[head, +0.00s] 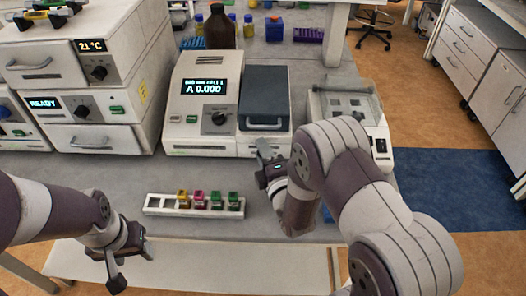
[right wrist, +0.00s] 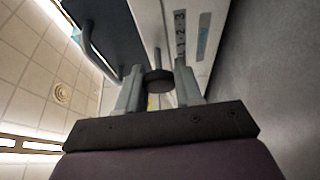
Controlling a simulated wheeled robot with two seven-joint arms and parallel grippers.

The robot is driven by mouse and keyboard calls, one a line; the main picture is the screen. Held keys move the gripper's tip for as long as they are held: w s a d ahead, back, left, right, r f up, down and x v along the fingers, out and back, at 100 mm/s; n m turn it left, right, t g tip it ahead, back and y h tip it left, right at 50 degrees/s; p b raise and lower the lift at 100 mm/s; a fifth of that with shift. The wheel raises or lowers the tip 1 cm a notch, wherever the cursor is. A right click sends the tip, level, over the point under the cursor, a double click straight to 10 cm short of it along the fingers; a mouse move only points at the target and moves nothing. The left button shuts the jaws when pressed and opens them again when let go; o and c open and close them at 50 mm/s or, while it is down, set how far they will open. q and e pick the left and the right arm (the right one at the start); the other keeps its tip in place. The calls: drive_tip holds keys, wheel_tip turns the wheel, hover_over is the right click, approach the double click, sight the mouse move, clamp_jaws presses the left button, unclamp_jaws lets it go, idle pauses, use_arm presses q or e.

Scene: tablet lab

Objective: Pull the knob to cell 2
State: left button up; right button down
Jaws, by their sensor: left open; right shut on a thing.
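A white photometer (head: 200,104) with a lit display reading A 0.000 stands at mid-table. Its dark lidded cell compartment (head: 265,88) is on the right side, with the lid down. My right gripper (head: 266,150) is at the front face, below the lid handle. In the right wrist view a round dark knob (right wrist: 158,80) on a thin rod sits between my right fingers, which are shut on it. The number strip (right wrist: 181,35) is beside the rod. In the head view the knob is hidden by the gripper. My left gripper (head: 130,262) is open and empty near the table's front edge.
A white rack (head: 158,204) with several colored-capped cuvettes lies in front of the photometer. A balance (head: 347,108) stands to its right, partly behind my right arm. Stacked instruments (head: 75,85) stand at the left. Bare table lies around the rack.

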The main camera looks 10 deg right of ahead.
drive_tip(key=shift+s+a, duration=0.3)
drive_tip(key=shift+s, duration=0.7)
drive_tip(key=shift+s+a, duration=0.25)
drive_tip(key=shift+s, duration=0.7)
drive_tip(key=c, duration=0.8)
unclamp_jaws()
drive_tip(key=shift+w, duration=0.1)
drive_tip(key=shift+c, duration=0.2)
use_arm(q)
drive_tip(key=shift+r, duration=0.15)
drive_tip(key=shift+s, duration=0.1)
use_arm(e)
drive_tip(key=shift+f, duration=0.1)
